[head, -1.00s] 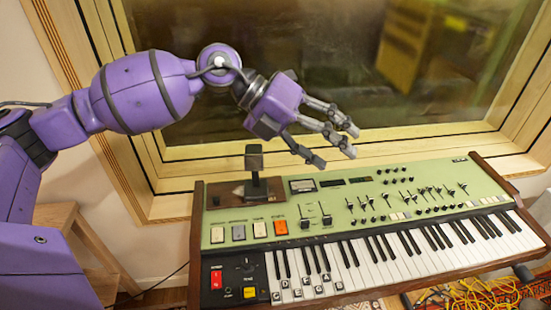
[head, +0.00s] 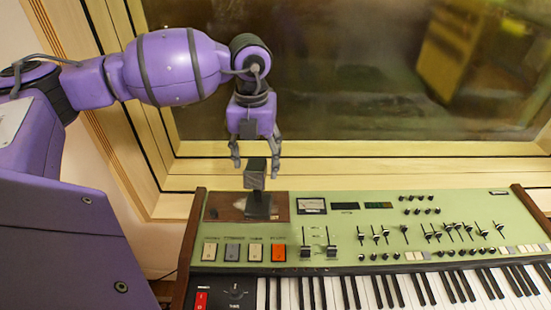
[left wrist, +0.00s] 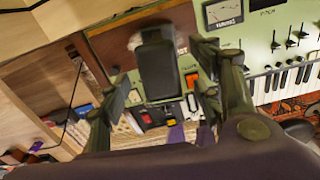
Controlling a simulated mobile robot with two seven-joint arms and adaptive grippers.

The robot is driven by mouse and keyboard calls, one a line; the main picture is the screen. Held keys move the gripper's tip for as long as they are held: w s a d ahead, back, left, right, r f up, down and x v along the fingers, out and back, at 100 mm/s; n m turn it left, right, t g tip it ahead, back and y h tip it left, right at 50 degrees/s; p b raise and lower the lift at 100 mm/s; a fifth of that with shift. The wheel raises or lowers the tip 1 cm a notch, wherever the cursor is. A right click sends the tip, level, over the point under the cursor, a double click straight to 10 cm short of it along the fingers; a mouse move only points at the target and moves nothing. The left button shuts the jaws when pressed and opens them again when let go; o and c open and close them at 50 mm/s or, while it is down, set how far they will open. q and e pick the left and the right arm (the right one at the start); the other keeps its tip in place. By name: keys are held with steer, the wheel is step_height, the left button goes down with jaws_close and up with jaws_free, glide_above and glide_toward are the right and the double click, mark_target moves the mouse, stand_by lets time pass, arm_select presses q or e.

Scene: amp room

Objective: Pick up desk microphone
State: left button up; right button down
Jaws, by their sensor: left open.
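The desk microphone (head: 254,175) is a small dark block on a short stand. It stands upright on the brown panel at the top left of the green keyboard. In the left wrist view the microphone (left wrist: 157,68) shows as a dark shape between my fingers. My left gripper (head: 254,166) points down right above it, open, with its fingertips to either side of the microphone's top. The same gripper shows in the left wrist view (left wrist: 165,85) with its fingers apart. I cannot tell whether any finger touches the microphone. My right gripper is in no view.
The green keyboard (head: 345,221) with sliders, knobs and coloured switches fills the lower right. A wooden-framed window (head: 400,150) stands close behind it. In the left wrist view a wooden shelf (left wrist: 45,75) lies to the left.

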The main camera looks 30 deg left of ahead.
arm_select(q)
steer(key=shift+s+f, duration=0.15)
steer(key=shift+f, duration=0.95)
jaws_close()
